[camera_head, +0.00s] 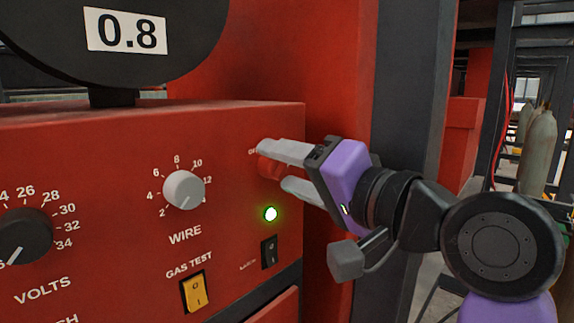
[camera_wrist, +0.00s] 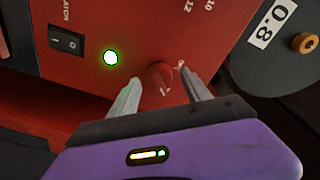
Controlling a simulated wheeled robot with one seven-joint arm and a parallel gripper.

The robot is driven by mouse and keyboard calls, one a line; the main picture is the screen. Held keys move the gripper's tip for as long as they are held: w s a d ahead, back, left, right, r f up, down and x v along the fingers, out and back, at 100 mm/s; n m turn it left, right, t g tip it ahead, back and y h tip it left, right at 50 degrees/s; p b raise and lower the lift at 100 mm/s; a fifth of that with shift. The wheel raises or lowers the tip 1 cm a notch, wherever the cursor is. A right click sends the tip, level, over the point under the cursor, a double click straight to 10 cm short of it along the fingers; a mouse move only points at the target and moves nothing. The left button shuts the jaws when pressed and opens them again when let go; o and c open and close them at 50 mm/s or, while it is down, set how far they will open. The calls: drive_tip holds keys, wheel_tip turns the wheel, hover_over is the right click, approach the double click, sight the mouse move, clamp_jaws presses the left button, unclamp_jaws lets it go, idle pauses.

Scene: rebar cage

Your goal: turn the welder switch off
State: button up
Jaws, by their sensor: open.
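The welder switch is a red rotary knob (camera_head: 268,168) on the red front panel of the welder (camera_head: 90,135), near its right edge. A small label, partly covered by a finger, shows beside it. In the wrist view the knob (camera_wrist: 159,76) has a pale pointer mark. My gripper (camera_head: 275,165) is open, with one finger above the knob and one below it in the head view. In the wrist view my gripper (camera_wrist: 160,82) has its fingers on either side of the knob; I cannot tell whether they touch it. A green lamp (camera_head: 270,213) below the knob is lit.
A grey WIRE dial (camera_head: 184,190), a black VOLTS dial (camera_head: 25,236), a yellow GAS TEST rocker (camera_head: 194,291) and a black rocker (camera_head: 269,252) share the panel. A dark post (camera_head: 408,85) stands behind my gripper. Gas cylinders (camera_head: 537,150) stand farther right.

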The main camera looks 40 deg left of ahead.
clamp_jaws()
drive_tip(key=shift+f+n+b, duration=0.1)
drive_tip(key=shift+n+b, duration=0.25)
drive_tip(key=shift+n, duration=0.05)
drive_tip(key=n+b, duration=0.2)
drive_tip(key=n, duration=0.1)
drive_tip(key=shift+f, duration=0.15)
drive_tip(key=n+b, duration=0.4)
drive_tip(key=n, duration=0.3)
drive_tip(key=n+g+y+b, duration=0.1)
drive_tip(key=n+b, duration=0.4)
drive_tip(key=n, duration=0.3)
drive_tip(key=shift+g, duration=0.3)
